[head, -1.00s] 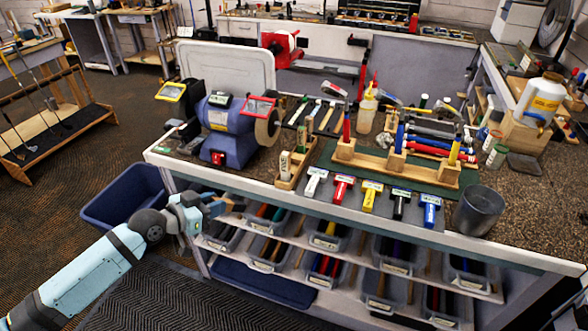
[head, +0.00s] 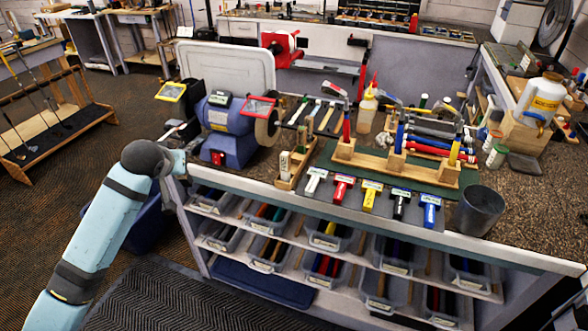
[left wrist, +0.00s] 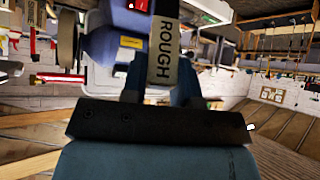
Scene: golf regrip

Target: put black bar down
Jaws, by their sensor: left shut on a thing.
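My left gripper (left wrist: 158,78) is shut on a dark bar (left wrist: 163,50) with a pale label reading "ROUGH". The bar stands between the fingers in the left wrist view and runs up out of the top of that picture. In the head view my left gripper (head: 178,160) is at the left front corner of the workbench (head: 330,208), mostly hidden by its own wrist. I cannot make out the bar clearly there, nor whether it touches the bench. My right gripper is not in view.
A blue bench grinder (head: 228,135) stands just right of my left gripper. A row of coloured labelled tools and a wooden rack (head: 400,167) lie further right. A dark cup (head: 478,210) is near the front edge. A blue bin (head: 145,225) sits on the floor behind my arm.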

